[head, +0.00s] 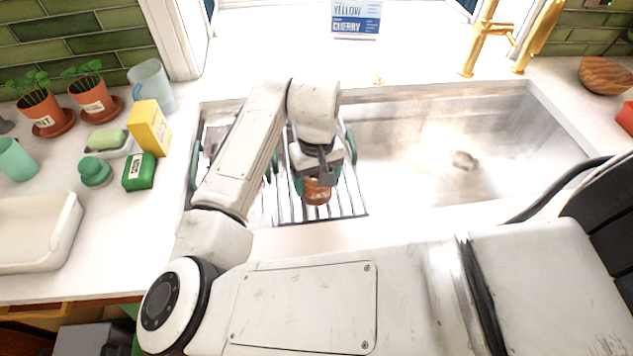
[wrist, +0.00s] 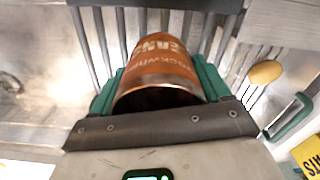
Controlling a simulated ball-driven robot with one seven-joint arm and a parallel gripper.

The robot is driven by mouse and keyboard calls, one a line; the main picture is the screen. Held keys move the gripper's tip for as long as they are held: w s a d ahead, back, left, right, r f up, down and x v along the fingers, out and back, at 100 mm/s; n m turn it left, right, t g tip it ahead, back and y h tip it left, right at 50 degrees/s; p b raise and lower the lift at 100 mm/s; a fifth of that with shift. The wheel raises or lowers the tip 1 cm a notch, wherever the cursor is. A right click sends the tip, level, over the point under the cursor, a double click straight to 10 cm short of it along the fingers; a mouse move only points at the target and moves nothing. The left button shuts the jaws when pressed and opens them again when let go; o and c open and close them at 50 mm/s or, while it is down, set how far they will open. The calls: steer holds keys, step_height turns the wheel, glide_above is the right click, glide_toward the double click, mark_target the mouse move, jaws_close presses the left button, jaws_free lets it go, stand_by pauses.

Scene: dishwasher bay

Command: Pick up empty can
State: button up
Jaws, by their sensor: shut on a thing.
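The empty can (head: 317,194) is copper-orange with pale lettering. In the wrist view the can (wrist: 165,62) has its open, dark end toward the camera. My gripper (wrist: 158,90) is shut on it, with a green finger pressed to each side. In the head view my gripper (head: 316,178) points down with the can over the wire rack at the left side of the sink. I cannot tell whether the can touches the rack.
Left counter holds potted plants (head: 92,95), a yellow box (head: 149,128), a green block (head: 139,172) and a jug (head: 150,85). A gold faucet (head: 480,40) stands behind.

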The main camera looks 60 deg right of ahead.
steer(key=s+a+r+b, duration=0.1)
steer(key=s+a+r, duration=0.7)
steer(key=a+r, duration=0.3)
steer(key=shift+a+r+b, duration=0.2)
steer(key=shift+r+b, duration=0.15)
steer(key=shift+r, duration=0.05)
stand_by(0.5)
